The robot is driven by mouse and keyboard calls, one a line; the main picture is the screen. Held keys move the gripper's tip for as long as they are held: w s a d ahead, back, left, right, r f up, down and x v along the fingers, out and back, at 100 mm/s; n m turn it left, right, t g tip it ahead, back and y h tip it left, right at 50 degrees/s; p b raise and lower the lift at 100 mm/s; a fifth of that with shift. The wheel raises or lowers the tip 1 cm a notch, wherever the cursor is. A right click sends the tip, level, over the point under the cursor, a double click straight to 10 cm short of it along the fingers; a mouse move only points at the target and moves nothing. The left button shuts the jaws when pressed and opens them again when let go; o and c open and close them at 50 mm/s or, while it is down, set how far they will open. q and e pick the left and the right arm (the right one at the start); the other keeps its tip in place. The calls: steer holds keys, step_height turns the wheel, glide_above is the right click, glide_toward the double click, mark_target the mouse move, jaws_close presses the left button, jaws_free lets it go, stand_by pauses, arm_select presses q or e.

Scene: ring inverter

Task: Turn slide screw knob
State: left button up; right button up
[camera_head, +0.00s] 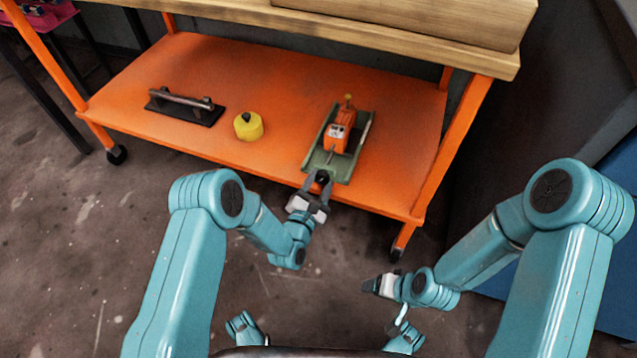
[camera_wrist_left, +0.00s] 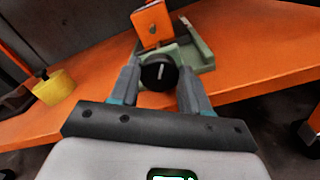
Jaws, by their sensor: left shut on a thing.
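The slide screw knob (camera_wrist_left: 158,73) is round and black with a pale line on its face. It sits at the near end of a green slide base (camera_head: 340,170) on the orange shelf. An orange block (camera_head: 338,133) is mounted on the slide; it also shows in the left wrist view (camera_wrist_left: 152,25). My left gripper (camera_head: 320,179) is shut on the knob, with a finger on each side of it. In the left wrist view the two fingers (camera_wrist_left: 158,82) flank the knob. My right gripper (camera_head: 370,286) is low over the floor, apart from the shelf; its fingers are too small to read.
The orange shelf (camera_head: 270,95) holds a yellow round object (camera_head: 248,126) and a black plate with a handle (camera_head: 185,105) to the left of the slide. A wooden tabletop (camera_head: 400,40) overhangs the shelf. Orange legs (camera_head: 455,145) stand at the sides.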

arm_select(q)
steer(key=shift+s+f+m, duration=0.1)
steer(key=shift+f+m, duration=0.05)
steer(key=shift+m, duration=0.85)
steer(key=o, duration=1.1)
steer(key=shift+c, duration=0.2)
